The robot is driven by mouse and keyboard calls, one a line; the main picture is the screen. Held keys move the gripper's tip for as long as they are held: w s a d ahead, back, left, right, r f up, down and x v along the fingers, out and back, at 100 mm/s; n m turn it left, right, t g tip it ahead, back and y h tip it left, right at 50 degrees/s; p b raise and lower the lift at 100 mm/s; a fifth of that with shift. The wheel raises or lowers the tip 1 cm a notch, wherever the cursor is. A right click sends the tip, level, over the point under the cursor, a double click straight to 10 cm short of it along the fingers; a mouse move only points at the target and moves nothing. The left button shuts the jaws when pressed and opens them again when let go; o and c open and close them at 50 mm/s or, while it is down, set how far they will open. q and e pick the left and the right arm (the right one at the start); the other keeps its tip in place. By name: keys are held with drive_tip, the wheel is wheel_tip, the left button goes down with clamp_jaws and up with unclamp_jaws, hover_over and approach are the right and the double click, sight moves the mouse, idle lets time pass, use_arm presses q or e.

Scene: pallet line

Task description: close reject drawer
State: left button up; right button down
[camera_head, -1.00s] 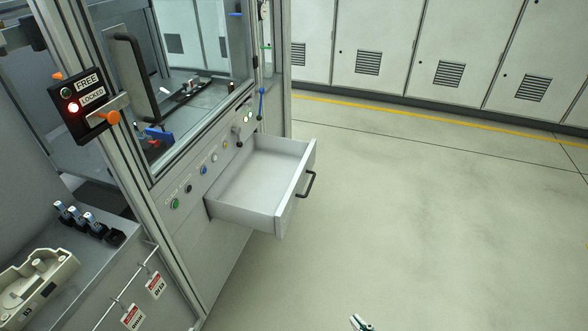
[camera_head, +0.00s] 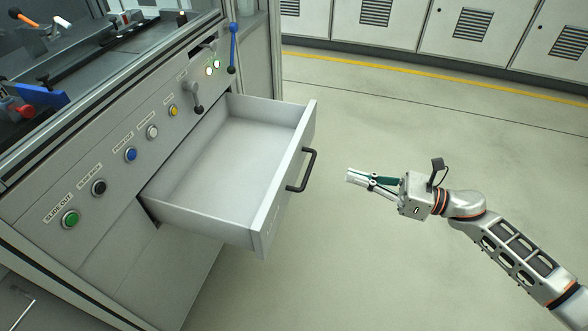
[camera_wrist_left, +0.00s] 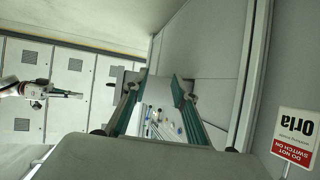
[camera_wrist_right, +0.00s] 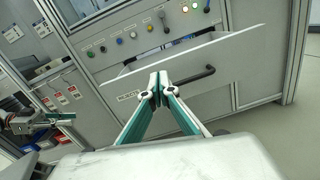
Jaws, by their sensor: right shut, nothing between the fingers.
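The reject drawer (camera_head: 262,225) stands pulled out of the grey cabinet in the head view. Its light grey tray is empty, and a black bar handle (camera_head: 308,170) is on its front. My right gripper (camera_head: 350,176) is shut and empty, to the right of the handle and apart from it, pointing at the drawer front. In the right wrist view the drawer front (camera_wrist_right: 225,52) and handle (camera_wrist_right: 192,77) lie beyond the closed fingertips (camera_wrist_right: 156,84). My left gripper (camera_wrist_left: 161,77) shows in the left wrist view with its fingers apart and nothing between them. It is outside the head view.
The cabinet panel above the drawer carries several buttons, including a green one (camera_head: 70,219), and a black-knobbed lever (camera_head: 197,98). A blue-handled lever (camera_head: 233,48) stands near the cabinet corner. Open floor lies right of the drawer. Grey lockers (camera_head: 400,25) line the back.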

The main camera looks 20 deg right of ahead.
drive_tip(key=f+n, duration=0.2)
drive_tip(key=g, duration=0.1)
approach(289, 165)
drive_tip(key=x, duration=0.6)
drive_tip(key=shift+w+d, duration=0.1)
use_arm(q)
drive_tip(key=shift+s+f, duration=0.25)
drive_tip(key=shift+f, duration=0.15)
use_arm(e)
drive_tip(key=shift+w+a, duration=0.2)
drive_tip(key=shift+a, duration=0.2)
